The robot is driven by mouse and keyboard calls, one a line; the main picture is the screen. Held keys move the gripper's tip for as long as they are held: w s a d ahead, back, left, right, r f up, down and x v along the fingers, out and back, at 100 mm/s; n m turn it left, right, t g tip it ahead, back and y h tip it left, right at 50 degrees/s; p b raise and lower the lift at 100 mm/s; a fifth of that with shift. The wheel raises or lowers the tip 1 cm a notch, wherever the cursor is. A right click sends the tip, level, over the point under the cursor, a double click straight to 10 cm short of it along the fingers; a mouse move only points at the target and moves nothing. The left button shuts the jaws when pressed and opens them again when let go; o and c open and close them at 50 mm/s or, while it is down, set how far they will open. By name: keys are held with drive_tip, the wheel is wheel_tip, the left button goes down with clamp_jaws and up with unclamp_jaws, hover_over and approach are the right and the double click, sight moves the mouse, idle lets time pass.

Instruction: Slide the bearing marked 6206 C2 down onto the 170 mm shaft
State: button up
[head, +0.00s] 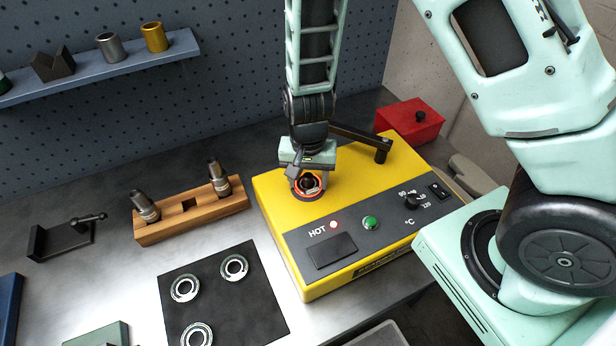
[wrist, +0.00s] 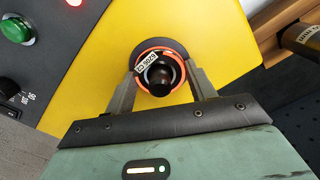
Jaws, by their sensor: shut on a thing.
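My gripper (head: 306,178) points down over the yellow heater and is shut on a bearing with an orange rim (wrist: 143,59). In the wrist view its two fingers hold the bearing from either side. A small white tag on the bearing carries print that looks like 6206, but the suffix is too small to read surely. A dark round post shows through the bearing's bore. Two metal shafts, a left one (head: 145,206) and a right one (head: 219,178), stand in a wooden rack (head: 188,224). I cannot read their lengths.
The yellow heater (head: 283,228) has a lit red HOT lamp (head: 333,225), a green button (head: 370,222) and a dark arm (head: 358,138) at its back. A black mat (head: 226,306) with three bearings lies in front. A red box (head: 410,122) stands behind. A shelf (head: 95,73) hangs on the wall.

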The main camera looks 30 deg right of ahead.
drive_tip(key=shift+r+p, duration=2.6)
drive_tip(key=shift+r, duration=0.35)
